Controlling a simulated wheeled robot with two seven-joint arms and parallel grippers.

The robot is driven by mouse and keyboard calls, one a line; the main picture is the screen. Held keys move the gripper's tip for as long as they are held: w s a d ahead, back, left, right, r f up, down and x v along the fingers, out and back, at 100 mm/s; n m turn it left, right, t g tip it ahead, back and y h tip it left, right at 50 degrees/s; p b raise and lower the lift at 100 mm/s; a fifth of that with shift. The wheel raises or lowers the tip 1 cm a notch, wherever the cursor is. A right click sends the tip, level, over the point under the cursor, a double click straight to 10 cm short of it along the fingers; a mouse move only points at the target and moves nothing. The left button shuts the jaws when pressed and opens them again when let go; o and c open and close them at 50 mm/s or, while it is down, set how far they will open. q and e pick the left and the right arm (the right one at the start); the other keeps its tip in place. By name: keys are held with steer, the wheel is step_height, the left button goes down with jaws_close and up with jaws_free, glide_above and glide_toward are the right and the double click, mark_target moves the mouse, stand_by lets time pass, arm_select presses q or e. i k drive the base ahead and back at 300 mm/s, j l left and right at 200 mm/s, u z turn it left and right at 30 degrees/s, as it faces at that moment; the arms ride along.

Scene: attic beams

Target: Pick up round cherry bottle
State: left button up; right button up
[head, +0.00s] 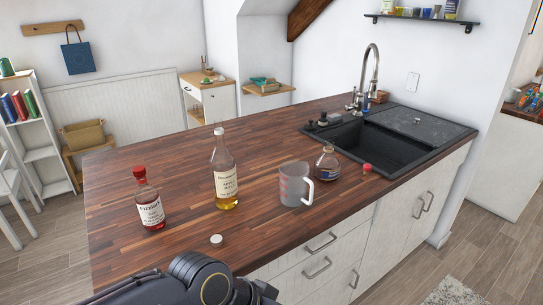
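A small bottle with a red cap and dark red contents (150,203) stands upright at the left of the wooden counter (115,180); its label is too small to read surely. A short round bottle (327,163) with a dark label stands upright near the sink, behind the measuring jug's handle. I cannot tell surely which of the two is the cherry one. A black arm part of mine shows at the bottom edge, in front of the counter. Neither gripper's fingers are in view.
A tall clear bottle with amber liquid (225,175) and a clear measuring jug (294,185) stand mid-counter. A white cap (216,239) lies near the front edge, a red cap (367,168) near the black sink (400,138). The counter's back left is clear.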

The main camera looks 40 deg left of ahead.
mark_target(327, 167)
steer(key=i+l+u, duration=0.2)
steer(key=u, duration=0.25)
steer(key=i+l+u, duration=0.45)
steer(key=l+u, duration=0.3)
steer(key=u, duration=0.15)
steer(key=i+l+u, duration=0.15)
steer(key=l+u, duration=0.75)
steer(key=i+l+u, duration=0.1)
steer(key=l, duration=0.2)
steer(key=i+l, duration=0.15)
steer(key=l, duration=0.15)
steer(key=i+l+u, duration=0.15)
steer(key=l, duration=0.15)
